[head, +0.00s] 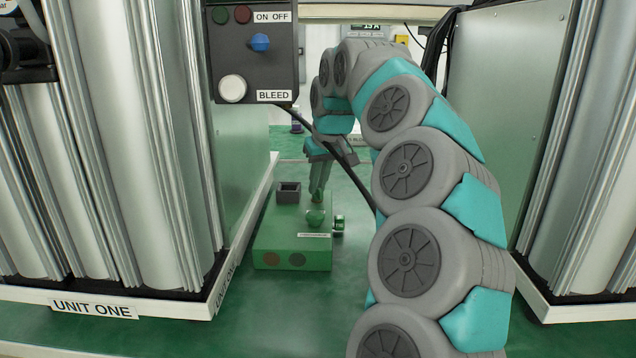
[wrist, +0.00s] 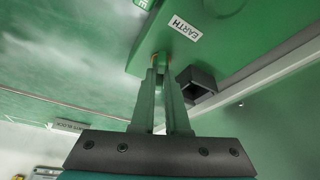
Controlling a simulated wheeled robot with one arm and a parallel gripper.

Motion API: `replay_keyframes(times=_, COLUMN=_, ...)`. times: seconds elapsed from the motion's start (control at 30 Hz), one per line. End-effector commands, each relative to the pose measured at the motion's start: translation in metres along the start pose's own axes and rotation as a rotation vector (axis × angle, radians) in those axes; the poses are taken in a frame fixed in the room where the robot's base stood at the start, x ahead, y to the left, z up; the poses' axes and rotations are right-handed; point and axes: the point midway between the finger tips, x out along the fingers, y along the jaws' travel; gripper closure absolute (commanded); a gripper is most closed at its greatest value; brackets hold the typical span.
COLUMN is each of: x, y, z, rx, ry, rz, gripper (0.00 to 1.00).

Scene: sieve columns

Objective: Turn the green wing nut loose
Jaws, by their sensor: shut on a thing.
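My gripper (head: 317,195) reaches down onto the top of a green box (head: 285,240) on the floor. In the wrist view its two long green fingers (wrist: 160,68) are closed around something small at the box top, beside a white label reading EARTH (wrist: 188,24). I take this to be the green wing nut, but the fingertips hide most of it, so its shape and turn cannot be told.
Metal columns on a white-edged base (head: 130,300) stand left. A control panel (head: 252,50) hangs above. More columns flank the right.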

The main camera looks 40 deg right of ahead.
Motion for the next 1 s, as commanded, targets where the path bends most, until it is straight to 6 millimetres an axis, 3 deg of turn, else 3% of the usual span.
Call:
replay_keyframes(times=0.37, x=-0.0006, y=0.0008, z=-0.001, rx=-0.08, ry=0.003, rz=-0.034, gripper=1.0)
replay_keyframes(times=1.0, x=0.0003, y=0.0051, z=-0.0023, rx=-0.588, ry=0.002, rz=-0.242, gripper=1.0)
